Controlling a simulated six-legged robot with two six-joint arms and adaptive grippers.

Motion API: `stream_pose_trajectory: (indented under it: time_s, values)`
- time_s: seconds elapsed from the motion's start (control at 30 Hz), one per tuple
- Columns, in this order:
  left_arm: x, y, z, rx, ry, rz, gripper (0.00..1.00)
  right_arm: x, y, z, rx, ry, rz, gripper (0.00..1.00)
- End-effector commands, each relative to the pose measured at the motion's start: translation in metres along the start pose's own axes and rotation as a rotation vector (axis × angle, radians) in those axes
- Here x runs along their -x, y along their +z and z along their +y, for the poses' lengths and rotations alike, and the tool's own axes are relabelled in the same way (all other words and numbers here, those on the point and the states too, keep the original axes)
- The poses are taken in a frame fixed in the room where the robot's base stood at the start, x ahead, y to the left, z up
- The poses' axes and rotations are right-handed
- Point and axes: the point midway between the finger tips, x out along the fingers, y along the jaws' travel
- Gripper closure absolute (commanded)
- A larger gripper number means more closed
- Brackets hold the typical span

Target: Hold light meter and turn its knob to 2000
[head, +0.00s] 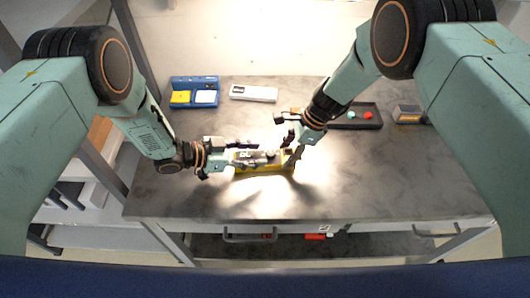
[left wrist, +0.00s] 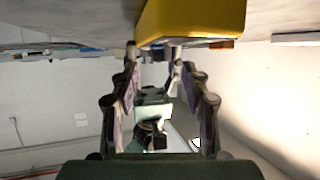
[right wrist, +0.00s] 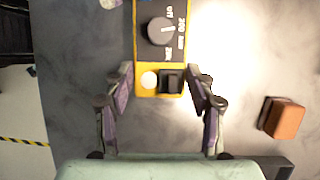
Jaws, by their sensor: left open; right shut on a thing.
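The light meter (head: 262,168) is a yellow-edged box with a dark face, at the middle of the grey table's near part. In the right wrist view, the light meter (right wrist: 138,50) shows a round dark knob (right wrist: 161,31) with printed marks beside it; I cannot read its setting surely. My right gripper (right wrist: 160,80) is shut on the meter's near end, a finger on each side. My left gripper (head: 232,156) is open beside the meter's other end. In the left wrist view, the yellow body (left wrist: 195,18) lies just above the left fingertips (left wrist: 155,52), not clearly between them.
A blue tray (head: 195,80) with yellow and white pieces and a white box (head: 253,92) stand at the back. A dark tray (head: 342,122) with teal and red balls and a small box (head: 408,114) lie right. A brown block (right wrist: 282,117) is near the right gripper. The table's right front is clear.

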Motion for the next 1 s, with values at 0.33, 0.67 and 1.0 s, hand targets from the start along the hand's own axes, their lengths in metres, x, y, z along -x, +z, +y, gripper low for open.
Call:
stream_pose_trajectory:
  time_s: [0.33,0.67,1.0]
  values:
    - [-0.036,0.0,0.0,0.001,0.001,0.001,0.53,-0.001,-0.001,0.001,-0.001,0.002,0.001,0.84]
    - [-0.038,0.0,0.0,0.001,0.0,0.001,0.56,-0.001,-0.001,0.001,-0.001,0.002,0.001,0.84]
    - [-0.038,0.0,0.0,0.001,0.0,0.001,0.85,-0.001,-0.001,0.001,-0.001,0.001,0.001,0.84]
